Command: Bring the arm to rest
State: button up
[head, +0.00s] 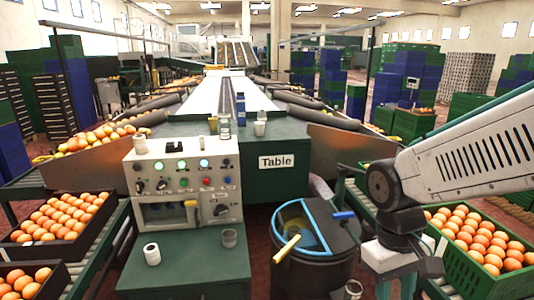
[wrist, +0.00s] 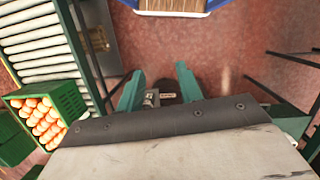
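My arm (head: 470,150) reaches in from the right edge in the head view and bends downward. My gripper (head: 395,287) hangs at its end, partly cut off by the lower edge of the picture. In the wrist view, the two teal fingers of my gripper (wrist: 158,88) stand apart. Small objects show in the gap beyond them, too small to identify, and nothing is seen gripped. The gripper is right of the black bin (head: 315,260) and left of the green crate of oranges (head: 480,275).
Dark crates of oranges (head: 58,222) sit at left. A roller conveyor (wrist: 42,50) and a green crate (wrist: 70,100) lie left in the wrist view. Reddish floor (wrist: 225,65) shows beyond the fingers.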

jog(key=s+d+r+m+t+y, duration=0.1)
jog(key=s+d+r+m+t, duration=0.2)
jog(key=s+r, duration=0.5)
jog(key=shift+d+r+t, duration=0.3)
jog(key=shift+d+r, duration=0.1)
jog(key=shift+d, duration=0.2)
jog(key=shift+s, duration=0.1)
